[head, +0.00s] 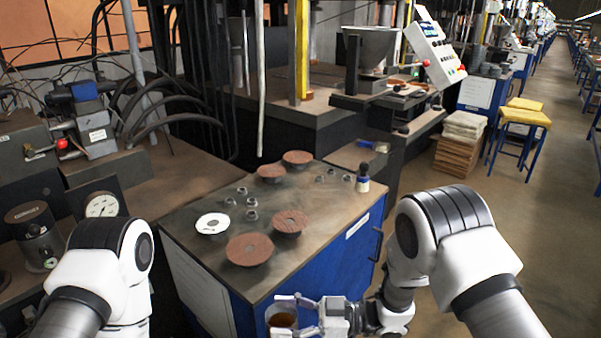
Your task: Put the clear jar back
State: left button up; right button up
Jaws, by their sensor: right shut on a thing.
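The clear jar (282,320), with something brown inside, is at the bottom edge of the head view, in front of the cabinet's near side. My right gripper (290,314) is shut on the jar, its fingers around it from the right. The jar's lower part is cut off by the picture edge. My left arm shows at the lower left, but its gripper is out of view.
The blue cabinet's worn top (315,240) bears several brown flap discs (249,249), a white disc (212,223), several metal nuts (251,215) and a small dark-capped bottle (363,178) at the back right. Its front right area is bare. A dial gauge (101,206) stands left.

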jog(key=w+d+f+m+t+h, duration=0.2)
jog(key=w+d+m+t+h, duration=0.2)
jog(key=d+m+t+h, duration=0.25)
jog(key=w+d+f+m+t+h, duration=0.25)
jog(key=w+d+m+t, duration=0.35)
jog(key=t, duration=0.3)
jog(key=s+d+r+m+t+h, duration=0.15)
jog(key=d+m+h, duration=0.35)
jog(key=d+h, duration=0.5)
jog(key=shift+y, duration=0.5)
jog(key=s, duration=0.1)
jog(key=s+r, duration=0.1)
jog(key=s, duration=0.1)
jog(key=s+d+r, duration=0.1)
jog(key=shift+s, duration=0.2)
jog(key=shift+f, duration=0.1)
